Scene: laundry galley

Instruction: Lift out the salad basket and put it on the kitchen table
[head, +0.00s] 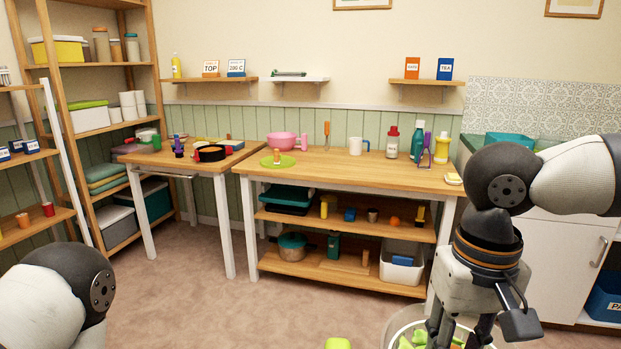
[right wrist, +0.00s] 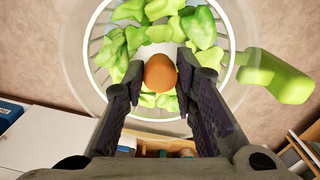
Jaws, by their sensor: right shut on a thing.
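The salad basket (right wrist: 97,62) shows from above in the right wrist view, a pale slatted round basket with green leaves and a brown-orange knob (right wrist: 160,73) at its middle. A clear bowl with a green handle (right wrist: 275,78) surrounds it. In the head view the clear bowl (head: 393,326) is cut off by the bottom edge. My right gripper (right wrist: 162,85) points down over the leaves, shut on the knob. I cannot tell whether the basket is raised within the bowl. My left gripper is out of view. Two wooden tables stand ahead, a long one (head: 350,172) and a smaller one (head: 222,163).
The smaller table carries a black pan (head: 211,153) and other items. Open carpet (head: 210,295) lies before both tables.

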